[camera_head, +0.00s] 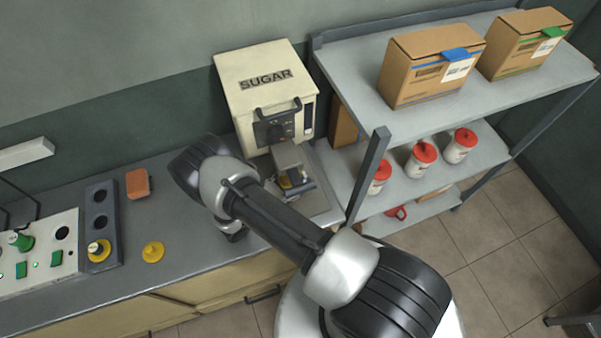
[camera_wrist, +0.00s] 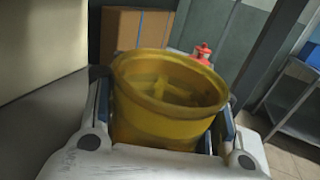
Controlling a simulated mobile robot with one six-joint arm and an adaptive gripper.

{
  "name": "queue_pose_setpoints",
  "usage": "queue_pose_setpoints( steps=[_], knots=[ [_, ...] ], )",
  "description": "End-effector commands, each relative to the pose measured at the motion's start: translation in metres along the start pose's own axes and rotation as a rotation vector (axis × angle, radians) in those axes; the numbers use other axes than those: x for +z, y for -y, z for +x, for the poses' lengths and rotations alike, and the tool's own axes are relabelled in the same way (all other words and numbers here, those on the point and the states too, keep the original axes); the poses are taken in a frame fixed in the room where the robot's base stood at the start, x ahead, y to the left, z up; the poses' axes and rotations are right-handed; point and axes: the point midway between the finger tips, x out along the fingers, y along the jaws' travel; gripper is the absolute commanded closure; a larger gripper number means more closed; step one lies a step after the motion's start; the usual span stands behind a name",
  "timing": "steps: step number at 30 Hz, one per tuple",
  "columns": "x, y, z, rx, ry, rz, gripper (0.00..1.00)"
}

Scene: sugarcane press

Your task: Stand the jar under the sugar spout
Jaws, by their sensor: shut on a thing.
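The yellow, see-through jar (camera_wrist: 165,125) is open at the top and fills the middle of the wrist view. My gripper (camera_wrist: 168,108) is shut around its sides, one finger at each side. In the head view a bit of the jar's yellow (camera_head: 286,183) shows just below the spout (camera_head: 287,156) of the cream SUGAR machine (camera_head: 240,100). My gripper (camera_head: 298,188) is there too, partly hidden by my arm. The jar's base is hidden, so I cannot tell whether it touches the surface below.
A yellow lid (camera_head: 153,253) and an orange sponge (camera_head: 138,184) lie on the grey counter (camera_head: 190,235). A metal rack (camera_head: 372,85) with boxes and red-lidded jars (camera_head: 421,158) stands right of the machine, with its post (camera_head: 368,175) close by.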

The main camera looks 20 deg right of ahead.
Motion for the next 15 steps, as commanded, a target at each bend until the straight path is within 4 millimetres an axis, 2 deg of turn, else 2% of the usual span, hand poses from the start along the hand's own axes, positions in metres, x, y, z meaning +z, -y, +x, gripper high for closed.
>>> queue_pose_setpoints(
  steps=[2,3,15],
  knots=[
    [-0.0035,-0.0001,-0.0001,0.0,0.001,0.0,1.0],
    [-0.0035,0.0001,-0.0001,0.0,0.0,0.0,0.63],
    [-0.0025,0.0001,-0.0001,0.0,0.0,0.0,0.36]
  ],
)
